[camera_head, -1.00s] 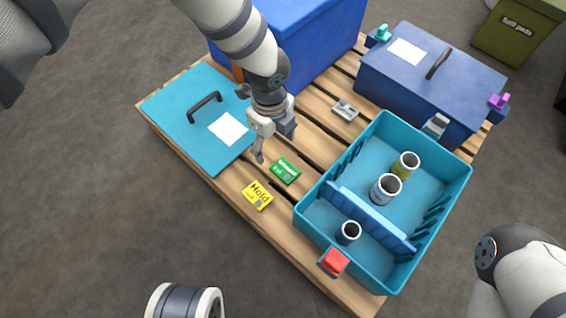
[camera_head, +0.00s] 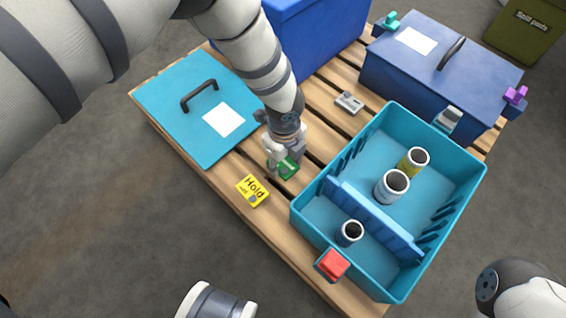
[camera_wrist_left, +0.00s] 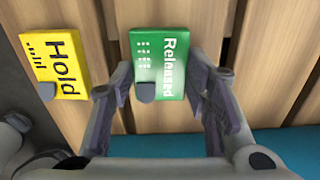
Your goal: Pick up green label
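The green label (camera_head: 288,168) lies on the wooden pallet, partly hidden by my left gripper in the head view. In the left wrist view the green label (camera_wrist_left: 158,62) reads "Released" and has a dark round spot near its lower edge. My left gripper (camera_head: 281,168) is over it. In the left wrist view the fingers of my left gripper (camera_wrist_left: 160,80) stand apart, one on each side of the label. I cannot tell whether they touch it. My right gripper does not show; only part of my right arm is at the lower right of the head view.
A yellow "Hold" label (camera_head: 252,190) lies left of the green one. A teal lid (camera_head: 165,105), a blue box (camera_head: 400,72) and a small grey part (camera_head: 349,102) are nearby.

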